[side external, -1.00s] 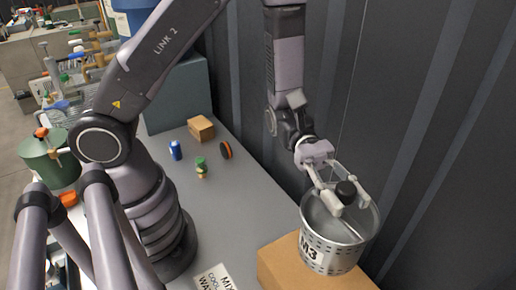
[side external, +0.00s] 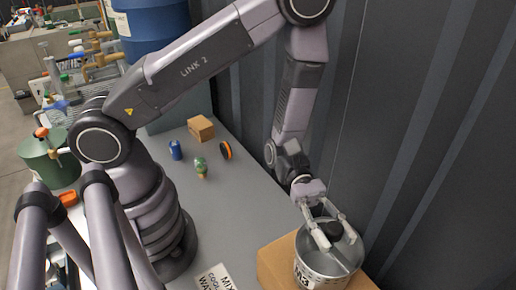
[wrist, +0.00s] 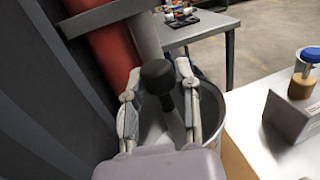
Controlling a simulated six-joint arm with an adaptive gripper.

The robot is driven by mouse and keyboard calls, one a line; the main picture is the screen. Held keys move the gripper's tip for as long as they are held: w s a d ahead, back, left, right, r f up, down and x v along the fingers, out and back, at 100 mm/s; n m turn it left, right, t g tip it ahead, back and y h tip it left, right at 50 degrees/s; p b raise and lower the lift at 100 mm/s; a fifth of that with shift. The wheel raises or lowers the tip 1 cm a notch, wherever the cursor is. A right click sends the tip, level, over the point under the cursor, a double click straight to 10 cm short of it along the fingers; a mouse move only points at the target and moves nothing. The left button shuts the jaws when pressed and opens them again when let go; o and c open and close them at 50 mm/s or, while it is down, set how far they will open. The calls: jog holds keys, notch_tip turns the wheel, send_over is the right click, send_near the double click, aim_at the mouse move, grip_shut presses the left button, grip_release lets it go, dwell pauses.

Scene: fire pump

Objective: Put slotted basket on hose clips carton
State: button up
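The slotted basket (side external: 322,270) is a grey metal pail with a dark printed label. It stands over the tan hose clips carton (side external: 275,258); its base is cut off by the picture edge, so contact is unclear. My gripper (side external: 336,236) points down into the basket's mouth, its fingers on either side of a black knob (side external: 334,229). In the wrist view the knob (wrist: 158,76) sits between the fingertips (wrist: 158,72), and the basket's rim (wrist: 212,92) shows behind the right finger. The fingers look closed on the knob, though their contact faces are hidden.
A dark ribbed wall (side external: 430,120) stands close on the right. On the grey table are a small brown box (side external: 201,128), a blue can (side external: 175,150), a green-topped item (side external: 200,168), an orange-and-black disc (side external: 225,150) and a printed sign (side external: 215,279). The table's middle is clear.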

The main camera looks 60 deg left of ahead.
jog(key=o, duration=0.3)
jog(key=shift+a+r, duration=0.1)
jog(key=shift+r, duration=0.1)
jog(key=v, duration=1.1)
jog(key=s+a+r+m+t+y, duration=0.3)
jog(key=a+r+m+y, duration=0.2)
jog(key=a+r, duration=0.1)
jog(key=s+a+r+m+t+y, duration=0.3)
jog(key=s+a+r+m+y, duration=0.1)
jog(key=a+r+m+y, duration=0.1)
jog(key=s+a+r+m+t+y, duration=0.4)
jog(key=a+r+m+y, duration=0.1)
jog(key=a+r+y, duration=0.2)
jog(key=shift+r, duration=0.3)
